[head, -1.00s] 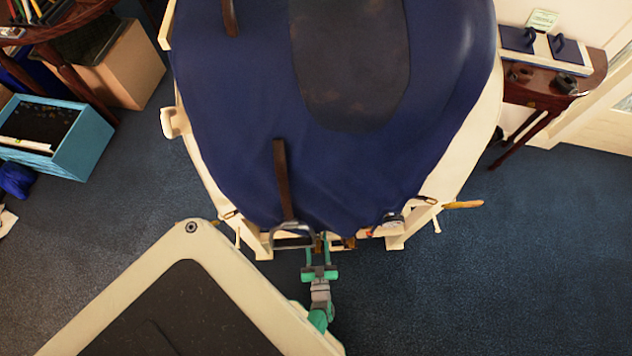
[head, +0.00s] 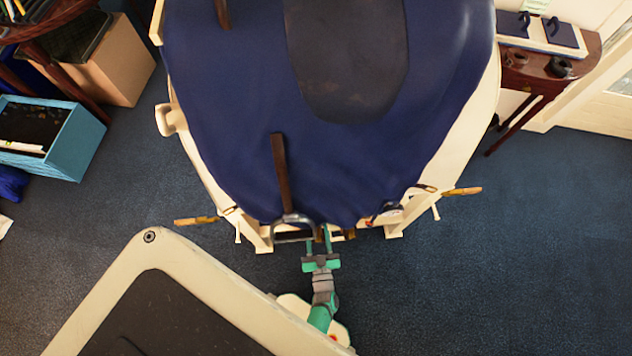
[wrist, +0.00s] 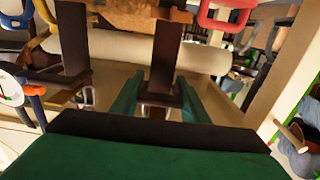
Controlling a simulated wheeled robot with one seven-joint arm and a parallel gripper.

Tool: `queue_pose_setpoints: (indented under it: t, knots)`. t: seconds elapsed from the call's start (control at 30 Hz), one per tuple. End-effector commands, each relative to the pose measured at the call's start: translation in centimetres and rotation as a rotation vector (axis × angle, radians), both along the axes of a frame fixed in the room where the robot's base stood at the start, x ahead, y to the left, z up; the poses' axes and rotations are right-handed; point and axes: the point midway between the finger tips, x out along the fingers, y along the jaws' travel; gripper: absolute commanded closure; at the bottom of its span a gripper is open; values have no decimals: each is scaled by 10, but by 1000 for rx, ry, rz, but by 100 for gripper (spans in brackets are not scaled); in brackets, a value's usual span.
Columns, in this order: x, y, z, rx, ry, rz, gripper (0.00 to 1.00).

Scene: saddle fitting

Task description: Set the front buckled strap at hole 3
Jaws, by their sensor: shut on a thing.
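The blue saddle cover (head: 240,90) lies over a cream stand. One brown strap (head: 281,165) runs down its near side to a metal loop. My gripper (head: 321,240) is at the stand's near edge, just right of that loop. In the wrist view my gripper's green fingers (wrist: 163,100) stand on either side of the lower end of a hanging brown strap (wrist: 165,55), with a metal buckle (wrist: 155,111) between them. A second brown strap (wrist: 73,45) with a buckle (wrist: 87,97) hangs to the left, apart from the fingers. I cannot make out the strap holes.
A round dial (wrist: 12,88) is at the left of the wrist view. A red loop (wrist: 228,14) hangs at the top right. Orange handles stick out from the stand at left (head: 196,220) and right (head: 462,191). A side table (head: 550,75) stands at right. The carpet at lower right is clear.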

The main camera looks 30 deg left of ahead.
Motion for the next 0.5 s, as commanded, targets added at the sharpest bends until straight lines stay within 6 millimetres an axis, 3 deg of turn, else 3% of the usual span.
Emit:
queue_pose_setpoints:
  t: [0.03,0.07,0.1,0.5]
  knots:
    - [4,2,4,5,-9,2,100]
    - [4,2,4,4,-10,2,52]
    - [4,2,4,5,-9,1,43]
    - [-3,-3,1,1,-3,1,41]
